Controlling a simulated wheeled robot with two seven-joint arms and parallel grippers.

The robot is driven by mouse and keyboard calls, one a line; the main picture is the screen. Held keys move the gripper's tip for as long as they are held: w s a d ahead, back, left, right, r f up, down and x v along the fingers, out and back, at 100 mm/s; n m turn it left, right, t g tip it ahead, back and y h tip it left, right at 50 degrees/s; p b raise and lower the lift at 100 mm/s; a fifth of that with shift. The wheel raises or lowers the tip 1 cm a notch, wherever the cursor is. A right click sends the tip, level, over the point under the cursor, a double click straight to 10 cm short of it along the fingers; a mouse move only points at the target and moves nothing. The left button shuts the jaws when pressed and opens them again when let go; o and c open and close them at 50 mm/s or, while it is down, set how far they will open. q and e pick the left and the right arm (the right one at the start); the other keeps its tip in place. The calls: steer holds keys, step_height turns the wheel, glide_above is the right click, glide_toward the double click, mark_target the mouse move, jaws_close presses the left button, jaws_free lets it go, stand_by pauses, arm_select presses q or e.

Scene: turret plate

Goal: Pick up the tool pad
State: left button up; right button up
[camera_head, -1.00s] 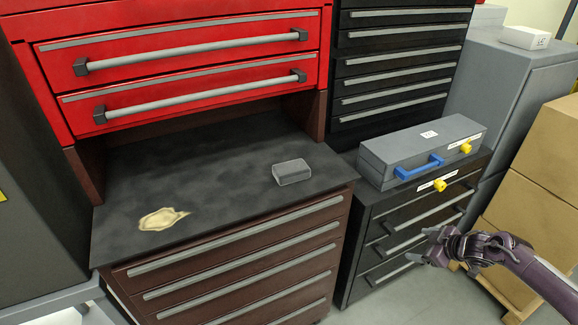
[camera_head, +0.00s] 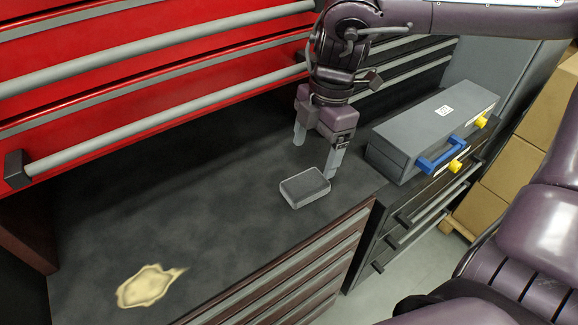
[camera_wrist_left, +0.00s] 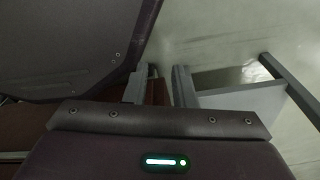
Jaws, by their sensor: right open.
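The tool pad, a small dark grey block with a paler rim (camera_head: 305,188), lies flat on the dark worktop (camera_head: 200,200) near its right front edge. My right gripper (camera_head: 317,148) points down from above, just behind the pad in the head view. Its two pale fingers are apart with nothing between them, and neither appears to hold the pad. My left gripper (camera_wrist_left: 160,88) shows only in the left wrist view. Its fingers stand apart with nothing seen between them.
A tan stain or rag-like patch (camera_head: 148,286) lies on the worktop's left. Red drawers with long bar handles (camera_head: 170,118) overhang the back. A grey case with a blue handle (camera_head: 430,125) stands at right. The middle of the worktop is clear.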

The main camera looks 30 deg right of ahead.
mark_target(306, 182)
steer(key=shift+s+a+f, duration=0.2)
steer(key=shift+s+f, duration=0.05)
steer(key=shift+f, duration=0.3)
steer(key=shift+s+a+f, duration=0.15)
steer(key=shift+s+f, duration=0.05)
steer(key=shift+f, duration=0.3)
steer(key=shift+a+f, duration=0.1)
steer(key=shift+f, duration=0.25)
steer(key=f, duration=0.2)
steer(key=a+f+p, duration=0.1)
steer(key=f, duration=0.1)
steer(key=shift+f, duration=0.3)
steer(key=c, duration=0.3)
arm_select(q)
steer(key=s, duration=0.1)
steer(key=s+r, duration=0.1)
steer(key=s, duration=0.1)
steer(key=shift+s, duration=0.2)
arm_select(e)
steer(key=c, duration=0.8)
